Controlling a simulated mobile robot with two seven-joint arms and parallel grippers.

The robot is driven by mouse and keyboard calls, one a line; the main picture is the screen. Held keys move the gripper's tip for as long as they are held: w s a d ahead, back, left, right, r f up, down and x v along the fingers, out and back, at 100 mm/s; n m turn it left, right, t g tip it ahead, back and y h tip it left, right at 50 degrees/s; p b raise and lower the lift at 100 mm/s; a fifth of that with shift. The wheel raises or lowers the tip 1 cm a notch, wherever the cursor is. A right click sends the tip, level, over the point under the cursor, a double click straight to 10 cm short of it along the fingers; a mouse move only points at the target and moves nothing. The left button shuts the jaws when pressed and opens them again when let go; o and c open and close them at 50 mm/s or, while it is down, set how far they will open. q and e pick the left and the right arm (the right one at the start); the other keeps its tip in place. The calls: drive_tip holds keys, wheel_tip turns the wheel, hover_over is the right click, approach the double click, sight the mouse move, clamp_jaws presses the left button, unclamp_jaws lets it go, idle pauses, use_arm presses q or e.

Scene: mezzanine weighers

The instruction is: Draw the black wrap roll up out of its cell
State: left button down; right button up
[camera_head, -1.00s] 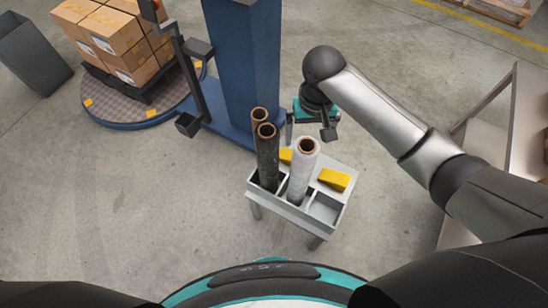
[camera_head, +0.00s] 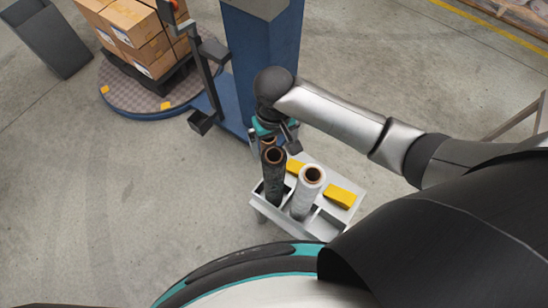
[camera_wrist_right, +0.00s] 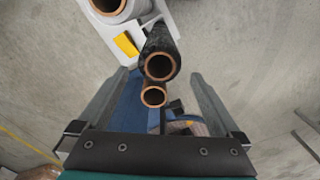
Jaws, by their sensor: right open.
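The black wrap roll (camera_head: 273,182) stands upright in a cell of the pale rack (camera_head: 287,223), its brown core facing up. It also shows in the wrist view (camera_wrist_right: 164,42). A second, thinner roll (camera_head: 266,143) stands just behind it, partly hidden by my gripper; its core end shows in the wrist view (camera_wrist_right: 153,97). A white roll (camera_head: 306,198) stands in the cell to the right. My right gripper (camera_head: 274,147) is open above and behind the black roll. In the wrist view its fingers stand either side of the two roll ends, apart from them. My left gripper is out of view.
Yellow blocks (camera_head: 340,196) lie on the rack top. A blue column (camera_head: 262,45) rises close behind the rack. A turntable (camera_head: 134,99) with stacked boxes (camera_head: 137,32) stands at the upper left. Floor left of the rack is clear.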

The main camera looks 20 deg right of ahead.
wheel_tip(320, 180, down, 10)
drive_tip(key=b, duration=0.2)
drive_tip(key=shift+f+b, duration=0.15)
drive_tip(key=shift+b, duration=0.2)
drive_tip(key=shift+c, duration=0.4)
clamp_jaws()
drive_tip(key=shift+w+r+p, duration=0.1)
drive_tip(key=shift+r+p, duration=6.55)
drive_tip(key=shift+p, duration=1)
drive_tip(key=shift+w, duration=0.1)
